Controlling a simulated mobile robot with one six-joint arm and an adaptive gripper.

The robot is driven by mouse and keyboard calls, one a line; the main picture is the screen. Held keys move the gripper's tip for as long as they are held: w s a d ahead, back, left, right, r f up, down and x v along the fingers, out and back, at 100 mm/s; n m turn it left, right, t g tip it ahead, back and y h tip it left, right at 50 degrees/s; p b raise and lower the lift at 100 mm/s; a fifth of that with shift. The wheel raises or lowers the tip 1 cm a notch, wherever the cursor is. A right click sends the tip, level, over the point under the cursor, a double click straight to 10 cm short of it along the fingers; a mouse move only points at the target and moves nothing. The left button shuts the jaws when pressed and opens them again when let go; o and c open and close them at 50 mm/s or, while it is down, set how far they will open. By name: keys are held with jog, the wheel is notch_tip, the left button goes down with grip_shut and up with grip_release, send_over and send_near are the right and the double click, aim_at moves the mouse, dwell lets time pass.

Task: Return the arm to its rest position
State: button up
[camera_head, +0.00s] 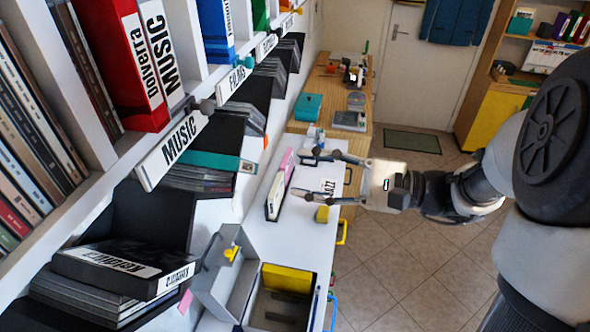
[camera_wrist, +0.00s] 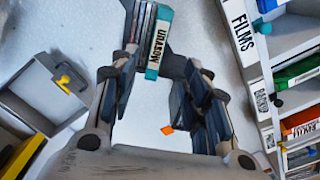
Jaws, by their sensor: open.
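My gripper (camera_head: 302,173) is held out over the white worktop, in front of the disc shelves, with its fingers pointing left towards them. Its two fingers are spread apart, and nothing shows held between them. In the head view a teal case (camera_head: 215,161) lies on dark cases in the compartment below the MUSIC label. My arm reaches in from the right.
The disc shelves (camera_head: 140,150) line the left side. A grey box (camera_head: 225,270) with a yellow latch stands open on the white worktop. A pink-edged holder (camera_head: 280,186) stands near my fingers. A wooden desk (camera_head: 330,105) is behind. The tiled floor (camera_head: 385,270) is clear.

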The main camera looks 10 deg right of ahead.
dwell(0.5)
jog(key=s+a+f+n+g+h+b, duration=0.3)
jog(key=s+f+n+h, duration=0.1)
jog(key=s+f, duration=0.25)
jog(key=s+a+f+n+g+h+b, duration=0.25)
jog(key=s+f+h, duration=0.2)
jog(key=s, duration=0.35)
jog(key=s+d+f+n+t+h+b, duration=0.2)
jog(key=d+f+n+t+h+b, duration=0.2)
jog(key=d+h, duration=0.4)
jog(key=d+f+n, duration=0.1)
jog(key=d+n, duration=0.1)
jog(key=d, duration=0.1)
jog(key=shift+s+f+b, duration=0.3)
jog(key=shift+f, duration=0.05)
